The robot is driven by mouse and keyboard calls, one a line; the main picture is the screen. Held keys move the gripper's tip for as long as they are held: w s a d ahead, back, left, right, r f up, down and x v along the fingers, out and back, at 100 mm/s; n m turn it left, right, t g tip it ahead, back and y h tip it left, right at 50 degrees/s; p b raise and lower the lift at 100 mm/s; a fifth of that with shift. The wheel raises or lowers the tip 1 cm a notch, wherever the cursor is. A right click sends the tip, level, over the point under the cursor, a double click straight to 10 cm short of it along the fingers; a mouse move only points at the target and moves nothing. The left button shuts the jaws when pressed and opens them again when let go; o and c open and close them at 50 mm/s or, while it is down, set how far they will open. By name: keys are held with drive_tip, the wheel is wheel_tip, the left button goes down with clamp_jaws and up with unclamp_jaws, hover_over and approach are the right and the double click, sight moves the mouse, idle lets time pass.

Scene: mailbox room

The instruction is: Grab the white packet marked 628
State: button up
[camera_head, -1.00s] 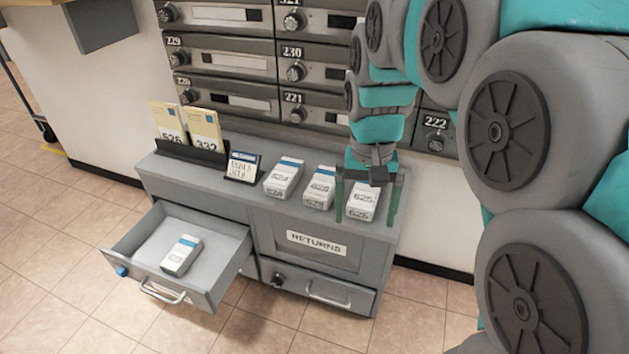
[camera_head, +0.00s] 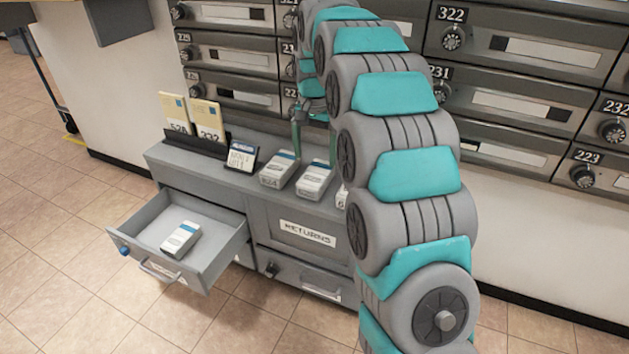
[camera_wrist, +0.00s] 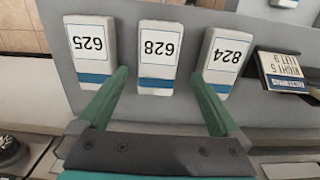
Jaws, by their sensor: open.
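The white packet marked 628 (camera_wrist: 158,52) has a blue band and lies in the middle of a row of three on the grey cabinet top. It is the middle packet (camera_head: 316,180) in the head view as well. Packet 625 (camera_wrist: 91,48) and packet 824 (camera_wrist: 223,55) lie on either side of it. My gripper (camera_wrist: 160,74) is open and empty, with one green finger on each side of packet 628 in the wrist view. In the head view my gripper (camera_head: 314,155) is at the far side of the row; my arm partly hides packet 625.
An open drawer (camera_head: 228,256) at the left holds another white packet (camera_head: 181,239). A small sign (camera_head: 241,157) and a black holder with yellow envelopes (camera_head: 206,118) stand left of the row. Mailboxes (camera_head: 510,100) line the wall behind.

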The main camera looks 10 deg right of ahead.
sight(316, 173)
wheel_tip(316, 173, down, 7)
drive_tip(key=shift+d+r, duration=0.15)
drive_tip(key=shift+c, duration=0.2)
drive_tip(key=c, duration=1.3)
